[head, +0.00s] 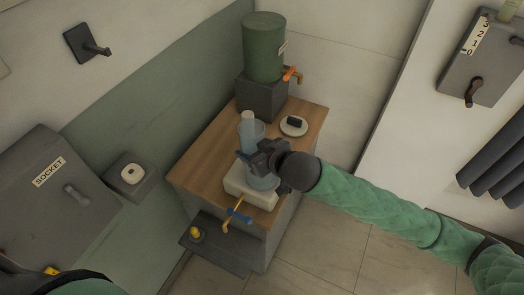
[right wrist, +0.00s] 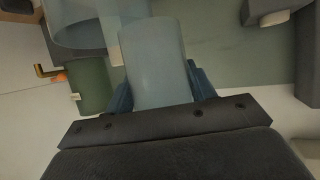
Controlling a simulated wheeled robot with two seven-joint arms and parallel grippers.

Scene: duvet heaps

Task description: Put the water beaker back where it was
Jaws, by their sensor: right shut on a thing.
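My right gripper (head: 262,156) is shut on a pale blue translucent beaker (right wrist: 155,65), seen close up in the right wrist view between the blue fingers. In the head view the gripper is over a bluish clear vessel (head: 262,182) that stands on a white base (head: 240,186). A pale upright cylinder (head: 247,122) shows just behind the gripper; I cannot tell whether it is the held beaker. The larger clear vessel also shows in the right wrist view (right wrist: 75,25). Where the beaker's bottom is relative to the vessel is hidden. My left gripper is not in view.
A green tank (head: 263,48) with an orange tap sits on a dark block (head: 262,99) at the back of the wooden top (head: 208,158). A white dish (head: 293,126) with a dark piece lies beside it. A yellow tap (head: 232,215) with a blue handle sticks out in front.

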